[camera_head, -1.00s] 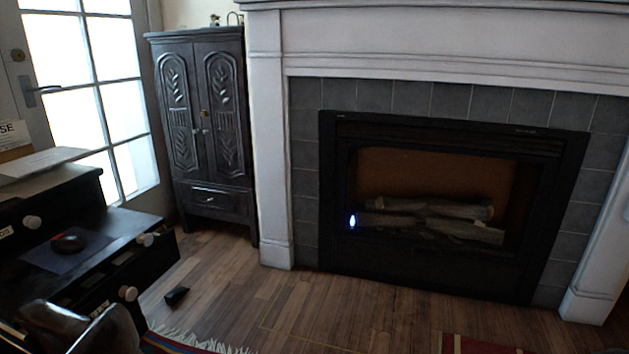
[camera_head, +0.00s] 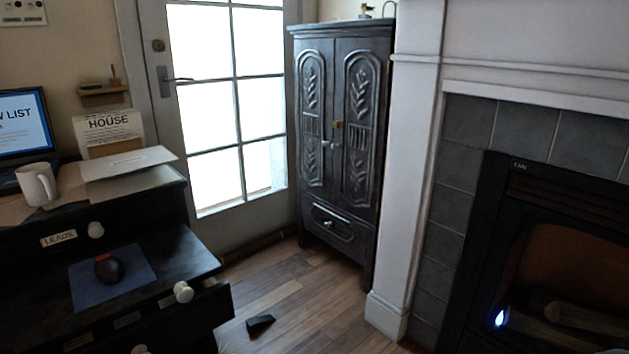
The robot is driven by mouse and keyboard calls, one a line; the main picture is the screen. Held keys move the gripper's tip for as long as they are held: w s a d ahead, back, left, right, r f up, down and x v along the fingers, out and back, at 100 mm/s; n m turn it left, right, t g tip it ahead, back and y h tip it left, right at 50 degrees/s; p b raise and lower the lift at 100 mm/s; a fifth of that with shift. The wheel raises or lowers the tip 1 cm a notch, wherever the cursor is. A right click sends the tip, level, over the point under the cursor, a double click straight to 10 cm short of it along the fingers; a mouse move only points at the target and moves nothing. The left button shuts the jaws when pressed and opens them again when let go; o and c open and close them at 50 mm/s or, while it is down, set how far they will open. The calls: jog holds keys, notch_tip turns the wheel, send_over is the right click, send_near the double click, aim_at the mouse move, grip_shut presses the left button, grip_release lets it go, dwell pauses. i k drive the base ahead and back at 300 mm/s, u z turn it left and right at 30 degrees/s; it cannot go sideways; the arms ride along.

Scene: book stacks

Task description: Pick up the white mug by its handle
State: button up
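The white mug (camera_head: 37,184) stands upright on top of the black desk at the left edge of the view. It is near a laptop screen and a stack of papers. My gripper is not in view.
The black desk (camera_head: 150,243) has an open drawer holding a blue mouse pad (camera_head: 112,280) and a mouse (camera_head: 109,268). A laptop (camera_head: 24,122) is at far left. A dark cabinet (camera_head: 341,140) and a fireplace (camera_head: 545,260) stand right. A small black object (camera_head: 260,324) lies on the wooden floor.

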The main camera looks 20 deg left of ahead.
aim_at(37, 181)
jog(key=u, duration=0.95)
jog(key=i, duration=1.05)
jog(key=u, duration=1)
